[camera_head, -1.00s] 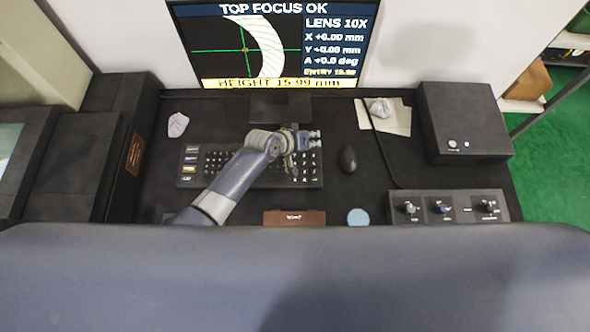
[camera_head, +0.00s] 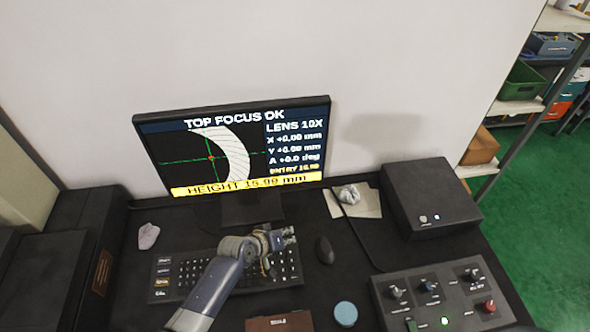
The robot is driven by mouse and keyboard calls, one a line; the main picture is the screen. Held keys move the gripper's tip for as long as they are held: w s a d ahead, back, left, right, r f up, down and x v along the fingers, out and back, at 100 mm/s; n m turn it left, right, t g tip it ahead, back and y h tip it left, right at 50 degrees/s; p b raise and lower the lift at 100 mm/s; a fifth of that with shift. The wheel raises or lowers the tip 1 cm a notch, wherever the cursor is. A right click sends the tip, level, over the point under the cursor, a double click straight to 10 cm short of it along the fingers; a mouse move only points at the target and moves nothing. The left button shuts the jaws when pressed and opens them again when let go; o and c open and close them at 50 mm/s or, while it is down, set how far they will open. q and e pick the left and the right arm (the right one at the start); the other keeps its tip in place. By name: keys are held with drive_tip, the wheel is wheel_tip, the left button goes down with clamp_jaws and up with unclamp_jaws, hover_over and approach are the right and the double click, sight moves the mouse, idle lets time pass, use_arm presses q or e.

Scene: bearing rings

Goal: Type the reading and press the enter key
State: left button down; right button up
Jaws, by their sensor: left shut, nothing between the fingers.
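The monitor (camera_head: 232,149) shows "TOP FOCUS OK", a hatched ring section and a yellow bar (camera_head: 247,183) whose height appears to be 15.99 mm. A small yellow entry line (camera_head: 294,169) holds digits too blurred to read surely. The black keyboard (camera_head: 205,262) lies below the screen, with a few coloured keys (camera_head: 162,272) at its left end. My left gripper (camera_head: 271,263) is shut and empty over the right part of the keyboard, by the number keys. Its fingertips are partly hidden, so I cannot tell whether they touch a key. My right gripper is out of view.
A black mouse (camera_head: 324,250) lies right of the keyboard. A knob panel (camera_head: 441,300), a dark box (camera_head: 431,198) and a paper sheet (camera_head: 366,206) are farther right. A blue disc (camera_head: 345,314) and brown block (camera_head: 280,323) lie in front.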

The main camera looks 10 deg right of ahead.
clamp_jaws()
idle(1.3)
